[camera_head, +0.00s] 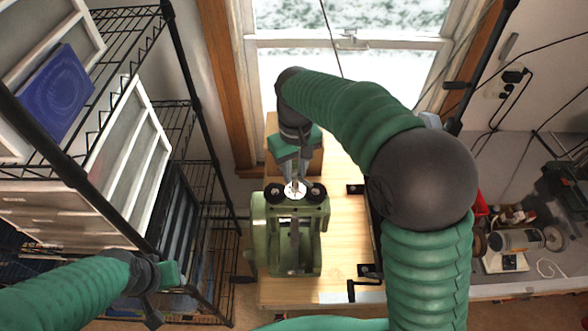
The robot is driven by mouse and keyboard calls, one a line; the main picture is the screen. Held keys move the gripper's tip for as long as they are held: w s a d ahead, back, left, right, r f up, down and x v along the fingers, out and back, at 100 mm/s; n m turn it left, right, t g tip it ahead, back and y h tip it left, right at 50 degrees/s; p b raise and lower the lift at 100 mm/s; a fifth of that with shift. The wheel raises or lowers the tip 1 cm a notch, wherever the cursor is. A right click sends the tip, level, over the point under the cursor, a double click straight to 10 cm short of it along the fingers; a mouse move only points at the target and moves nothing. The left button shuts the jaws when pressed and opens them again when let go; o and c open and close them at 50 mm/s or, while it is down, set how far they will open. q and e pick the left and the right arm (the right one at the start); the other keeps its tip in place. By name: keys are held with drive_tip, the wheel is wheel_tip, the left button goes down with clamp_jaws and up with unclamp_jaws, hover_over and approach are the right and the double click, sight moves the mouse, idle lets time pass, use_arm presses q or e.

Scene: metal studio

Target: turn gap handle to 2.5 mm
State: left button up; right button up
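A green rolling-mill-like machine (308,258) stands on the wooden bench top. On its top is a small round white dial (295,189) between two dark round caps. My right gripper (293,174) reaches down from above, with its fingertips at the far edge of the dial. The gap handle cannot be made out clearly there; the fingers cover that spot. I cannot tell whether those fingers are closed or touching anything. My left gripper (160,290) is at the lower left, well away from the machine, and its finger opening is unclear.
A black wire shelf with white-framed panels and a blue box (55,92) fills the left. Tools crowd the right-hand bench (480,291). A window is behind. My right arm hides part of the bench.

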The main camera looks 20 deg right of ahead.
clamp_jaws()
idle(1.2)
drive_tip(key=shift+o, duration=1.9)
unclamp_jaws()
drive_tip(key=o, duration=1)
drive_tip(key=shift+a, duration=0.15)
drive_tip(key=shift+c, duration=0.2)
drive_tip(key=shift+o, duration=1.4)
